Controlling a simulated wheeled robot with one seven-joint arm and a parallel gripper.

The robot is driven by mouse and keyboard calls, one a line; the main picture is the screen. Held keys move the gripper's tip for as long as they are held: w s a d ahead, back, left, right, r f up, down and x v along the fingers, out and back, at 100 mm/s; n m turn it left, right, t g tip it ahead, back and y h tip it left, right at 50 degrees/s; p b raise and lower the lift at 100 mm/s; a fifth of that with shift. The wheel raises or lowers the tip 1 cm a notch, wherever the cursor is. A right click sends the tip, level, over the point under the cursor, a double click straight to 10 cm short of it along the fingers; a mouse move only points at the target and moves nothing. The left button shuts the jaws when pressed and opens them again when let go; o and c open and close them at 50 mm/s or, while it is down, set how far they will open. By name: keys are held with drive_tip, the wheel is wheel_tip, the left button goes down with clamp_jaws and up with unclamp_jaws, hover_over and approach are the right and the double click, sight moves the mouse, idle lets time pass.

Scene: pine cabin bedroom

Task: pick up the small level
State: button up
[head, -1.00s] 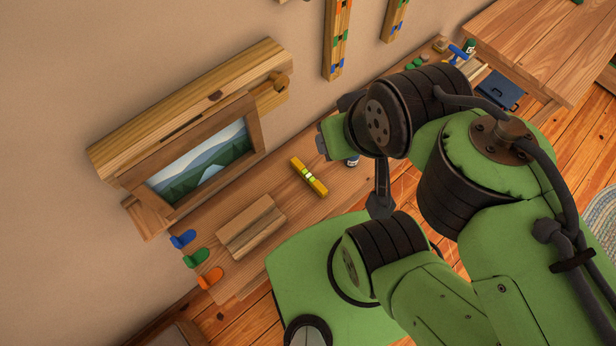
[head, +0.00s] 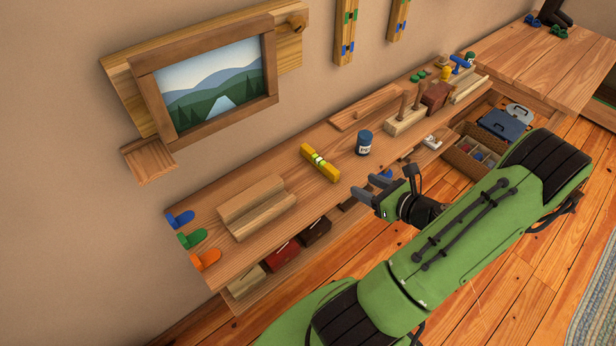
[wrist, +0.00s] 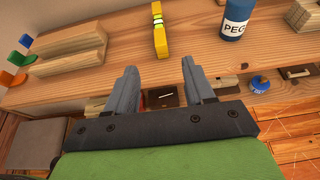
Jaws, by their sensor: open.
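The small level (head: 320,163) is a yellow bar with a pale green vial section in its middle. It lies on the wooden shelf top, below and right of the framed picture. My gripper (head: 362,192) is open and empty, in front of the shelf's front edge and apart from the level. In the wrist view both fingers of my gripper (wrist: 158,74) show, spread apart.
A blue jar (head: 364,143) stands right of the level. A grooved wooden block (head: 257,208) lies to its left, with coloured pegs (head: 193,240) at the shelf's end. Dark drawers or boxes (head: 316,232) sit below the top. The shelf around the level is bare.

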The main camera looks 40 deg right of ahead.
sight(332, 169)
drive_tip(key=b+x, duration=0.3)
drive_tip(key=x, duration=1.2)
drive_tip(key=shift+w, duration=0.1)
drive_tip(key=shift+r, duration=0.15)
drive_tip(key=shift+c, duration=0.3)
clamp_jaws()
